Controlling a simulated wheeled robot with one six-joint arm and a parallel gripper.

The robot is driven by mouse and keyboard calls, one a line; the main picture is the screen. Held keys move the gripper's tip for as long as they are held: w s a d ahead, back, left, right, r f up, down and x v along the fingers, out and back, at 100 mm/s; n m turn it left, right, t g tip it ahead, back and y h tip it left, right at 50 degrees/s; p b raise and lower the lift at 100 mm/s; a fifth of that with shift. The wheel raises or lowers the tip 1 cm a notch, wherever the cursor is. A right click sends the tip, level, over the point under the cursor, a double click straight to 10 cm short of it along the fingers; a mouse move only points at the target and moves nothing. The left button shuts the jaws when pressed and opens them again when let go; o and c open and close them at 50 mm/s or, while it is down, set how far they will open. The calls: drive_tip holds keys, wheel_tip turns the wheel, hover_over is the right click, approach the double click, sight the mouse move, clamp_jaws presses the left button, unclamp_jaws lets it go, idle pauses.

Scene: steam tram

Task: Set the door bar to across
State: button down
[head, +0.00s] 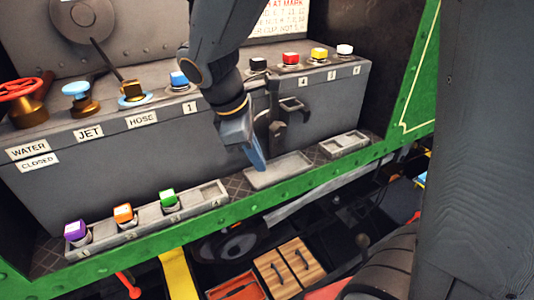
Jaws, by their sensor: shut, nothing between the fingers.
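A dark grey metal latch (272,118), which looks like the door bar, is on the front of the grey cabinet (330,105). My gripper (257,160) is shut and empty, pointing down just left of the latch's lower part. I cannot tell whether it touches the latch. My arm hides the cabinet front to the left of the latch.
Coloured square knobs line the cabinet top, including a red one (291,58). A red valve wheel (20,90) is far left. A tray (150,220) holds purple, orange and green blocks. A green riveted edge (290,185) runs along the front.

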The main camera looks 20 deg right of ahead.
drive_tip(key=w+a+r+n+t+h+b, duration=0.1)
drive_tip(key=w+a+r+n+t+h, duration=0.1)
drive_tip(key=n, duration=0.5)
wheel_tip(320, 180, up, 3)
drive_tip(key=w+a+h, duration=0.1)
drive_tip(key=w+a, duration=0.1)
drive_tip(key=w, duration=0.1)
drive_tip(key=shift+n, duration=0.3)
drive_tip(key=shift+f, duration=0.15)
drive_tip(key=d+r+p+x, duration=0.1)
drive_tip(key=d+x, duration=0.1)
drive_tip(key=x, duration=1)
drive_tip(key=shift+w+d, duration=0.2)
drive_tip(key=shift+w, duration=0.25)
